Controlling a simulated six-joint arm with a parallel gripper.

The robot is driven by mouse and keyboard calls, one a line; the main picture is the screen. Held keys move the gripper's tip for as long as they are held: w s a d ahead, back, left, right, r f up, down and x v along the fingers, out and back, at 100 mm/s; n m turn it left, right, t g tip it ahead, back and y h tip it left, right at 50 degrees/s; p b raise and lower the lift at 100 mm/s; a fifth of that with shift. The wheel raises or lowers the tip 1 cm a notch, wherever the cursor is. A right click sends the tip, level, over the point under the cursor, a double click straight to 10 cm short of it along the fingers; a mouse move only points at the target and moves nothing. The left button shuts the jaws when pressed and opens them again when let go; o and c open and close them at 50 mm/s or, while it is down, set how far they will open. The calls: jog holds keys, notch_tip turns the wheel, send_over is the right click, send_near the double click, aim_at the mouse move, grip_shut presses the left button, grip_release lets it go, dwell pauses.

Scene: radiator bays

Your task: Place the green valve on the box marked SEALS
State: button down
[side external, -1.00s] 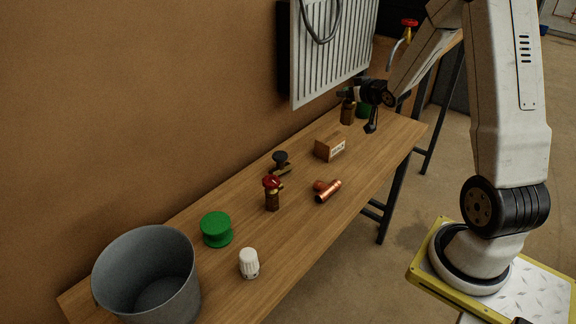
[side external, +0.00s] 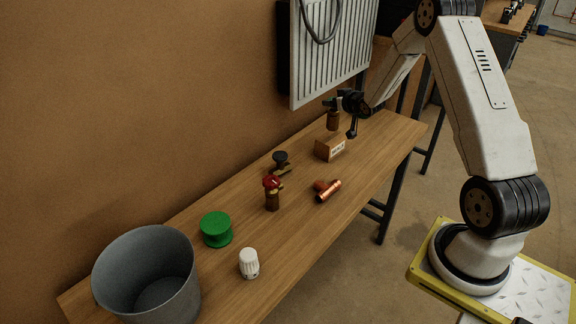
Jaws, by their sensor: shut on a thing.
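The green valve has a brass-brown body (side external: 333,121) and a dark green handle at its top. My gripper (side external: 340,103) is shut on it near the top and holds it roughly upright. The small brown cardboard box (side external: 326,148) stands on the workbench just below the valve in the picture, with a pale label on its front; the lettering is too small to read surely. A narrow gap shows between the valve's lower end and the box. How far the valve is behind or over the box I cannot tell. The fingertips are small and partly hidden.
On the bench (side external: 370,150) stand a black-knobbed valve (side external: 281,160), a red-handled valve (side external: 272,192), a copper fitting (side external: 328,190), a green spool (side external: 216,230), a white knob (side external: 249,264) and a grey bucket (side external: 150,270). A radiator (side external: 335,50) hangs behind. The bench right of the box is clear.

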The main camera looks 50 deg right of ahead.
aim_at(333, 111)
jog(key=shift+r, duration=0.1)
jog(key=shift+w+d+f, duration=0.15)
jog(key=shift+w+f, duration=0.1)
jog(key=shift+f, duration=1.6)
jog(key=shift+f, duration=0.1)
grip_release()
jog(key=shift+f, duration=0.1)
jog(key=shift+v, duration=0.8)
jog(key=v, duration=1)
jog(key=shift+s, duration=0.2)
